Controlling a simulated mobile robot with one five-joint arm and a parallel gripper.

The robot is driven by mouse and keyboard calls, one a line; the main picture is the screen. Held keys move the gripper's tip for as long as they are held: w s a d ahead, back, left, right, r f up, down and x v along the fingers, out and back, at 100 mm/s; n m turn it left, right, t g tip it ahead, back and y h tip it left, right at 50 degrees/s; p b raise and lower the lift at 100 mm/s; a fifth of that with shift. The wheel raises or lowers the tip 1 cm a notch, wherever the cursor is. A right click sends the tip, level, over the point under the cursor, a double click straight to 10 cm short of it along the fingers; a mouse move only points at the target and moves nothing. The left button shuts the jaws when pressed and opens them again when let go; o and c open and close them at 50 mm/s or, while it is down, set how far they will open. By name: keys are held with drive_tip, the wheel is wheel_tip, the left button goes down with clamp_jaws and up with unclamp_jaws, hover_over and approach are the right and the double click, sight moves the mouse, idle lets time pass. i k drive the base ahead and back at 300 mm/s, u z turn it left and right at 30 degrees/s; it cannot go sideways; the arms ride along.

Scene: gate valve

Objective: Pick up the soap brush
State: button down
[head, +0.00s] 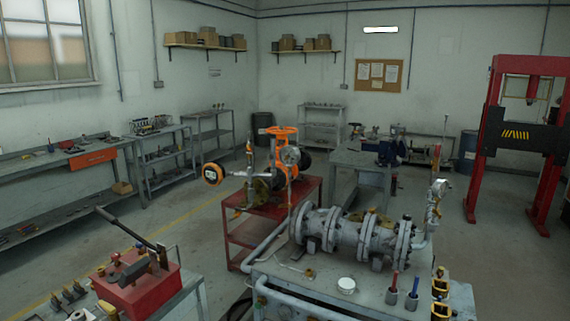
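I cannot pick out the soap brush for certain. My gripper is not in view.
A grey flanged pipe assembly (345,232) fills the back of the bench. Yellow-and-black parts (440,286) stand at its right end. A red cart (245,233) with an orange-wheeled valve stands behind left. A red press frame (490,150) stands right. Open floor lies between.

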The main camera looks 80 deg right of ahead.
sight(414, 291)
drive_tip(key=z, duration=3.7)
